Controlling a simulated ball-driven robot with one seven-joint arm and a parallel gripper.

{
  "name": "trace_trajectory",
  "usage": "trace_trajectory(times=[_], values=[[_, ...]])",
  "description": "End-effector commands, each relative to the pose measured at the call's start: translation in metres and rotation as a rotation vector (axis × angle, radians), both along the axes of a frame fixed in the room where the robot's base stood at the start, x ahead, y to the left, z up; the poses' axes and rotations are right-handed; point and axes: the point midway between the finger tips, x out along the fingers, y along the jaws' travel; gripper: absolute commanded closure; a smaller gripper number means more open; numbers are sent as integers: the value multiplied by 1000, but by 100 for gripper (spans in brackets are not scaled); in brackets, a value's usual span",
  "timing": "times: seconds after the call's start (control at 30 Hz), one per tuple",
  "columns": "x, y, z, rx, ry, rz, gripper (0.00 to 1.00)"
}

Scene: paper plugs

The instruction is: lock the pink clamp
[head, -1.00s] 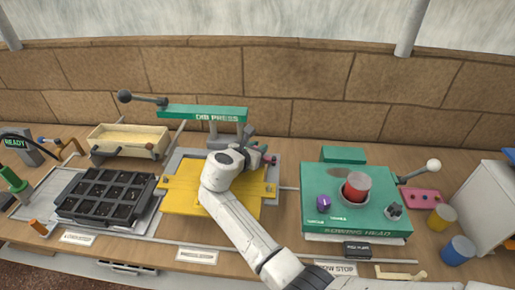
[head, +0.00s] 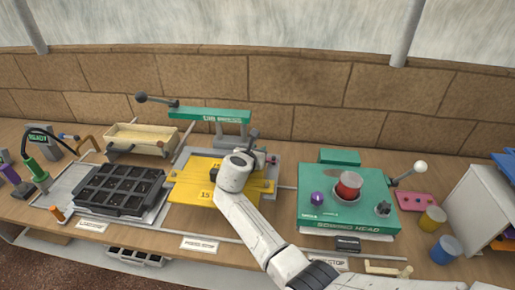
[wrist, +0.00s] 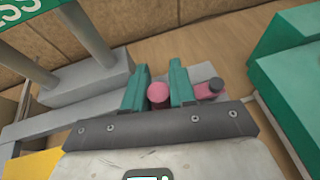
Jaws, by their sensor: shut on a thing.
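The pink clamp (wrist: 158,95) is at the back right corner of the dib press base, beside the yellow plate (head: 187,192). In the wrist view its round pink end sits between the two teal fingers of my gripper (wrist: 160,88). A second pink piece with a dark tip (wrist: 208,90) lies just right of the right finger. My gripper is shut on the pink clamp. In the head view, my wrist hides most of the clamp, and only a small pink bit (head: 274,160) shows.
The green dib press arm (head: 210,115) and its grey posts stand close behind my gripper. The green sowing head (head: 348,210) is to the right. A black cell tray (head: 120,188) and a cream trough (head: 142,138) are to the left.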

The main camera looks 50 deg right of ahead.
Motion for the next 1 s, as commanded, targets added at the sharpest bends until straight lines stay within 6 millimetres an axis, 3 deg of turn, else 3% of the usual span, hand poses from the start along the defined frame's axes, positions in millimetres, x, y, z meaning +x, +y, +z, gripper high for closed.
trace_trajectory(times=[0.27, 0.3, 0.5, 0.77, 1.0], values=[[-1, 1, -1, -1, 2, 1, 100], [-1, 1, -1, -1, 2, 1, 72], [0, 1, -1, -1, 2, 1, 54], [-1, 2, 0, -1, 0, 0, 54], [-11, 25, 10, -1, -1, 3, 54]])
